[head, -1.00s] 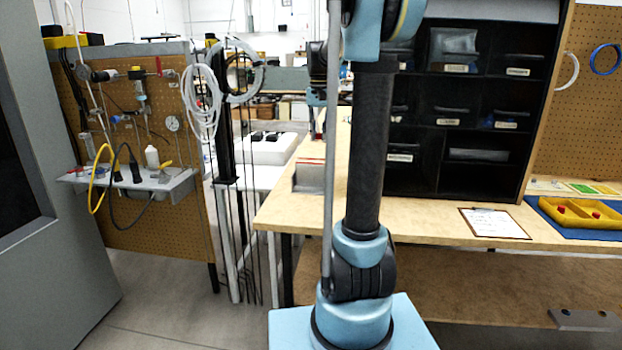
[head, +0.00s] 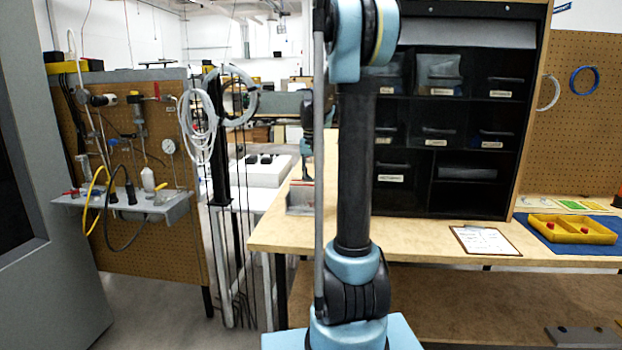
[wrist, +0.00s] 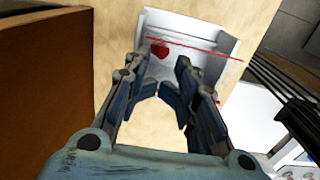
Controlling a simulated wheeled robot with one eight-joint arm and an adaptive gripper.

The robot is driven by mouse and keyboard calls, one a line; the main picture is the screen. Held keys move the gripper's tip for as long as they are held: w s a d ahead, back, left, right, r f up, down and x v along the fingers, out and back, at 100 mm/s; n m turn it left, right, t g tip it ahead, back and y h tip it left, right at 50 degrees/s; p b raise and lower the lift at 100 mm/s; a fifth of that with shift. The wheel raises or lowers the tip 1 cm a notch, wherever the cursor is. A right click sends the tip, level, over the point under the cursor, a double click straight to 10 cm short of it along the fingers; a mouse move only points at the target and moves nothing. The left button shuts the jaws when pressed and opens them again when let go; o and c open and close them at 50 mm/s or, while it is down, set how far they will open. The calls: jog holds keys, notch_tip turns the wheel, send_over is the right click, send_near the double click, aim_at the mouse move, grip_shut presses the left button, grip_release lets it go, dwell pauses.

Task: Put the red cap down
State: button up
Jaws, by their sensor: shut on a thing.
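My gripper (wrist: 161,62) points down over a pale open-topped bin (wrist: 228,42) with a red line along its edge. The red cap (wrist: 159,48) shows as a small dark red piece at the fingertips, and the gripper is shut on it. The fingers partly hide the bin. In the head view my gripper (head: 306,178) is small and far off, just above the bin (head: 299,208) at the left end of the bench. The cap cannot be made out there.
The wooden bench (head: 400,228) carries a black shelf unit (head: 470,205), a clipboard (head: 485,241) and a yellow tray (head: 542,231) with small red pieces. A pegboard stand (head: 125,240) with hoses is at left. Bare bench top lies around the bin.

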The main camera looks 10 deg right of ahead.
jog(key=o, duration=0.5)
jog(key=shift+w+f, duration=0.6)
jog(key=shift+w, duration=0.15)
jog(key=shift+o, duration=0.9)
jog(key=shift+r, duration=0.1)
jog(key=shift+s+r, duration=0.3)
jog(key=shift+r, duration=0.15)
notch_tip(320, 180, up, 12)
jog(key=shift+s+a, duration=0.1)
